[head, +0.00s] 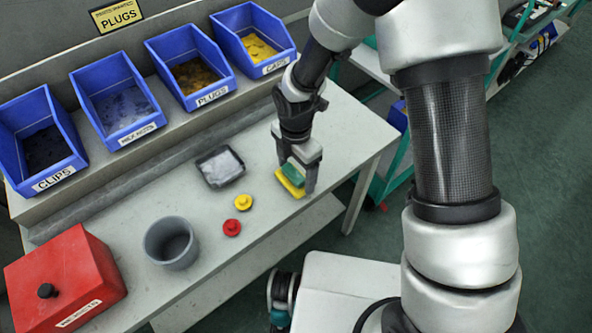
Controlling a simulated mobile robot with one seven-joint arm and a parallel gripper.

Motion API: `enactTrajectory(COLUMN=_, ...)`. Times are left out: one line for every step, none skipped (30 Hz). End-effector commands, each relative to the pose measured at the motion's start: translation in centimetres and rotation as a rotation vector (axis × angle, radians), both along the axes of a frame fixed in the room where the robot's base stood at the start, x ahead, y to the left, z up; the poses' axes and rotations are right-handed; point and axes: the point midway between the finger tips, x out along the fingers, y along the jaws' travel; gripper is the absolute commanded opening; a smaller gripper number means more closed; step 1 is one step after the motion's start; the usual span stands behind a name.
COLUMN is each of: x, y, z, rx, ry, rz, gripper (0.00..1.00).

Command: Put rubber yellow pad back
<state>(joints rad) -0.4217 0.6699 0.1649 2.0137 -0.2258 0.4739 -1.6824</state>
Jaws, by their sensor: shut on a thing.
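My gripper (297,178) points down over the right part of the grey bench. It is shut on a small block, green (294,172) on top and yellow (287,186) at its lower left edge. The yellow part looks flat like a pad. I cannot tell whether green and yellow are one piece, or whether the block touches the bench. The right finger hides part of it.
Left of my gripper are a dark tray (203,182) with something pale in it, a yellow knob (243,202) and a red knob (231,228). A grey cup (155,252) and red box (90,262) stand front left. Labelled blue bins (218,97) line the back.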

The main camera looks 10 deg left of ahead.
Motion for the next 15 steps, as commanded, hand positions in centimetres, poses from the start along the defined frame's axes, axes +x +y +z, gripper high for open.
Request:
enactTrajectory(x=0.01, y=-0.01, z=0.04, rx=0.0, ry=0.0, rz=0.0, gripper=0.6)
enactTrajectory(x=0.01, y=-0.01, z=0.02, rx=0.0, ry=0.0, rz=0.0, gripper=0.6)
enactTrajectory(x=-0.01, y=-0.01, z=-0.06, rx=0.0, ry=0.0, rz=0.0, gripper=0.6)
enactTrajectory(x=-0.01, y=-0.01, z=-0.17, rx=0.0, ry=0.0, rz=0.0, gripper=0.6)
enactTrajectory(x=-0.01, y=-0.02, z=-0.3, rx=0.001, ry=0.001, rz=-0.001, gripper=0.6)
enactTrajectory(x=-0.01, y=-0.02, z=-0.44, rx=0.001, ry=0.001, rz=-0.001, gripper=0.6)
enactTrajectory(x=-0.01, y=-0.01, z=-0.27, rx=0.001, ry=0.001, rz=-0.001, gripper=0.83)
enactTrajectory(x=-0.01, y=-0.01, z=-0.25, rx=0.0, ry=0.0, rz=-0.001, gripper=0.88)
enactTrajectory(x=-0.01, y=-0.01, z=-0.25, rx=0.001, ry=0.001, rz=-0.001, gripper=0.94)
enactTrajectory(x=-0.01, y=-0.02, z=-0.25, rx=0.001, ry=0.001, rz=-0.001, gripper=0.96)
enactTrajectory(x=-0.01, y=-0.02, z=-0.25, rx=0.001, ry=0.001, rz=-0.001, gripper=0.96)
enactTrajectory(x=-0.01, y=-0.02, z=-0.25, rx=0.0, ry=0.0, rz=-0.001, gripper=0.96)
enactTrajectory(x=-0.01, y=-0.02, z=-0.25, rx=0.001, ry=0.001, rz=-0.001, gripper=0.96)
enactTrajectory(x=-0.01, y=-0.02, z=-0.24, rx=0.001, ry=0.001, rz=-0.001, gripper=0.96)
enactTrajectory(x=-0.01, y=-0.02, z=-0.24, rx=0.0, ry=0.001, rz=-0.001, gripper=0.96)
